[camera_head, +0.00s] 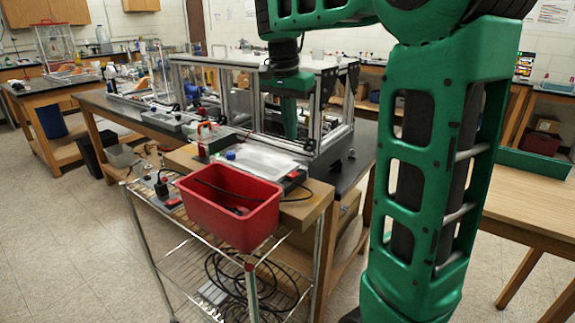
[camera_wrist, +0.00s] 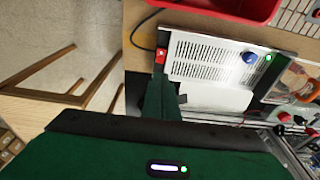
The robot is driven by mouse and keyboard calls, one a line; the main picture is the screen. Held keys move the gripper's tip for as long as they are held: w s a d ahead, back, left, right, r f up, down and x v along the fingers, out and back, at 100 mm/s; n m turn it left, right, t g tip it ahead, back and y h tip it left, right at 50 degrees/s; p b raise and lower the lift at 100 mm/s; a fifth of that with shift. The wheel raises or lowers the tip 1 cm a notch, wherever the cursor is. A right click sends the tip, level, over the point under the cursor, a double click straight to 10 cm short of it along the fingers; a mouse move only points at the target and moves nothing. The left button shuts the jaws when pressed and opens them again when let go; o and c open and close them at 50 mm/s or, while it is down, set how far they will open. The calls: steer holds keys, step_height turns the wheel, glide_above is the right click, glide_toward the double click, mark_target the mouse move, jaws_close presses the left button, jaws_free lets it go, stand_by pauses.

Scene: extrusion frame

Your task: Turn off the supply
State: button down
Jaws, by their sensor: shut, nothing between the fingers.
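The supply is a silver box with a perforated top (camera_wrist: 205,60); in the head view it sits behind the red bin (camera_head: 262,158). It has a blue knob (camera_wrist: 249,57) and a green light (camera_wrist: 268,57) at one end. A red switch (camera_wrist: 161,57) is at its other end; in the head view this switch (camera_head: 293,175) faces right. My gripper (camera_wrist: 159,74) is shut and empty, its tip close beside the red switch. I cannot tell whether they touch.
A red bin (camera_head: 226,213) stands in front of the supply on a wire cart (camera_head: 172,250). A black cable (camera_wrist: 137,35) runs beside the switch. A red-handled device (camera_head: 204,138) stands left of the supply.

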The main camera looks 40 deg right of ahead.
glide_above(292, 175)
steer(key=f, duration=0.9)
steer(key=shift+s+a, duration=0.2)
steer(key=shift+a, duration=0.1)
steer(key=shift+a+f, duration=0.2)
steer(key=shift+f, duration=0.55)
